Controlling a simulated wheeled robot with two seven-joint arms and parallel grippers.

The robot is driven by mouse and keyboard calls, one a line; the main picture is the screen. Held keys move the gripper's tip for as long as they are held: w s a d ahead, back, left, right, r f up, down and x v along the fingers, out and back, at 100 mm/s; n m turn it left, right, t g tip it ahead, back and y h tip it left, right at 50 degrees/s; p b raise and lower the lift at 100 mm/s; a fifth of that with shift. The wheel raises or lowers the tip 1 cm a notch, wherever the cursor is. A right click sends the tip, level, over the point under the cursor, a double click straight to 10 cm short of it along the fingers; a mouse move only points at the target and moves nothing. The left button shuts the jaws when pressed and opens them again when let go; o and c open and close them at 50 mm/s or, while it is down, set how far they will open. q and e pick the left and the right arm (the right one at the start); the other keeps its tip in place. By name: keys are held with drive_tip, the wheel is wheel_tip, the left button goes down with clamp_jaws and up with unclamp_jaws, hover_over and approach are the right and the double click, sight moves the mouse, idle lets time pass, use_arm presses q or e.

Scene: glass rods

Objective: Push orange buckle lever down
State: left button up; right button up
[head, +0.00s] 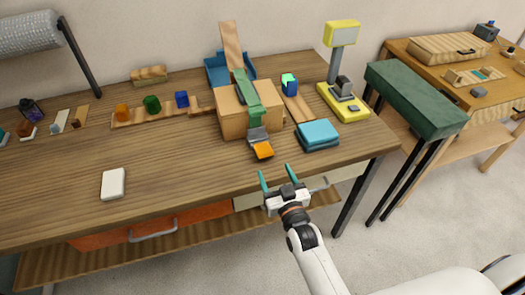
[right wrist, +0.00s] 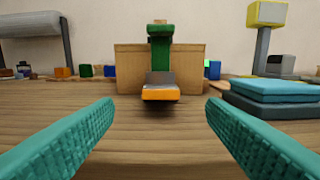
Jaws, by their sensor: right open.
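The orange buckle lever (head: 262,151) sticks out at the front of a grey buckle (head: 257,135) on a green strap (head: 246,98). The strap runs over a cardboard-coloured box (head: 233,120) on the workbench. In the right wrist view the orange lever (right wrist: 161,94) is centred ahead, between my fingers and beyond their tips. It appears raised above the tabletop. My right gripper (head: 276,175) is open and empty at the bench's front edge, in front of the lever and apart from it. It also shows in the right wrist view (right wrist: 160,108). My left gripper is not in view.
A white block (head: 113,184) lies at left. A wooden rack with coloured blocks (head: 155,113) is farther back.

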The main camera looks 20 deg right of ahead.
sight(266, 154)
drive_tip(key=w, duration=0.7)
drive_tip(key=shift+w, duration=0.4)
drive_tip(key=shift+w+a, duration=0.1)
drive_tip(key=shift+w, duration=0.45)
